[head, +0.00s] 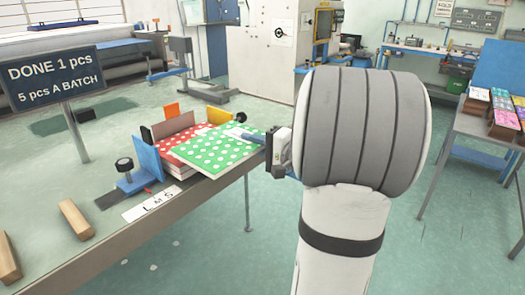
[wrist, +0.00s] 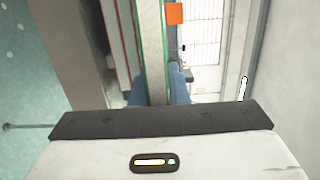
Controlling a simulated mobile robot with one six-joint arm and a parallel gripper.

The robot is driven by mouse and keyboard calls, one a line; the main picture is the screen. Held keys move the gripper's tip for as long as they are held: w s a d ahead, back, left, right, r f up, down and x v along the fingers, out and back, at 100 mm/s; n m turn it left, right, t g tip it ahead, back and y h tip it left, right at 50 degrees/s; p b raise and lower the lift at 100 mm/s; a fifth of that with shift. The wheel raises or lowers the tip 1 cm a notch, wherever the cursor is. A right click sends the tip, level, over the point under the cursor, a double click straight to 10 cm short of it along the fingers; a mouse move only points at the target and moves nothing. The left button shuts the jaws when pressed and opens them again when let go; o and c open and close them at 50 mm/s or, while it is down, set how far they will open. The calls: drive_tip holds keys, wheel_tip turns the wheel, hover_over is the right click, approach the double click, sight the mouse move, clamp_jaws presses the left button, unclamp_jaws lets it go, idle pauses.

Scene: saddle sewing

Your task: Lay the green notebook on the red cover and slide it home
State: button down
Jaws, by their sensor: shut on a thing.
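The green notebook with white dots (head: 212,152) is held at its right edge by my gripper (head: 243,135), whose blue finger lies over its top. The wrist view shows the notebook's pale page edge between green covers (wrist: 152,45), gripped between my two blue fingers (wrist: 157,92). The red dotted cover (head: 180,143) lies on a red stack at the table edge, left of and partly under the notebook. The notebook overlaps its right part and sticks out toward the right. I cannot tell whether the two touch.
A blue bracket with a black knob (head: 143,168) stands at the stack's front left. An orange tab (head: 171,110), a brown plate (head: 173,126) and a yellow block (head: 219,115) stand behind. Wooden blocks (head: 75,219) lie at the table's near left. A "DONE 1 pcs" sign (head: 52,75) stands left.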

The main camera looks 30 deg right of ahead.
sight(234, 138)
drive_tip(key=b+x, duration=0.1)
drive_tip(key=x, duration=0.1)
drive_tip(key=b+x, duration=0.1)
drive_tip(key=x, duration=0.3)
drive_tip(key=shift+w+d+f+b, duration=0.15)
drive_tip(key=shift+d+f+b, duration=0.15)
drive_tip(key=shift+b, duration=0.1)
drive_tip(key=shift+f+b, duration=0.55)
drive_tip(key=shift+b, duration=0.3)
drive_tip(key=shift+f+b, duration=0.35)
drive_tip(key=shift+b, duration=0.15)
drive_tip(key=c, duration=1.3)
unclamp_jaws()
drive_tip(key=shift+f+b, duration=0.2)
drive_tip(key=shift+b, duration=0.4)
drive_tip(key=shift+s+a+b+v, duration=0.15)
drive_tip(key=shift+b+v, duration=0.35)
drive_tip(key=shift+v, duration=1.2)
drive_tip(key=shift+s+a+b+v, duration=0.15)
drive_tip(key=shift+b+v, duration=0.4)
drive_tip(key=shift+v, duration=1.15)
drive_tip(key=shift+w+a+b+v, duration=0.1)
drive_tip(key=shift+a+b+v, duration=0.3)
drive_tip(key=shift+v, duration=1.3)
drive_tip(key=shift+d, duration=0.15)
